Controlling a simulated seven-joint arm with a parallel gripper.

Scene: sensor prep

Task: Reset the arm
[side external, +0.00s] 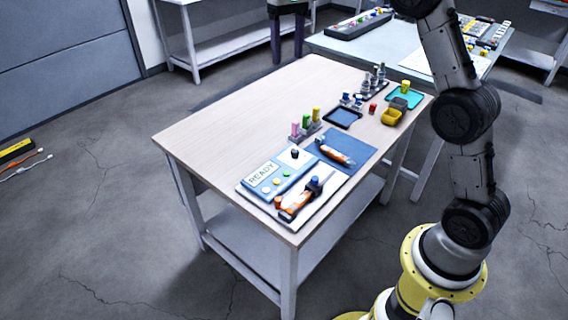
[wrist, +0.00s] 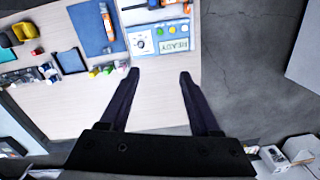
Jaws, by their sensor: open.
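My gripper (wrist: 159,74) shows in the wrist view with its two dark fingers apart and nothing between them. It hangs above the light wooden table, over bare wood near the READY panel. In the side view my arm rises at the right and its end is out of the frame. The white and blue READY panel (side external: 267,177) lies at the table's near left, with a dark knob and several coloured buttons. It also shows upside down in the wrist view (wrist: 158,33), just beyond the fingertips and not touched by them.
A blue mat (side external: 346,152) holds an orange and white tool (side external: 334,152). Another orange tool (side external: 303,199) lies on a white sheet. The table's left half (side external: 225,113) is clear.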

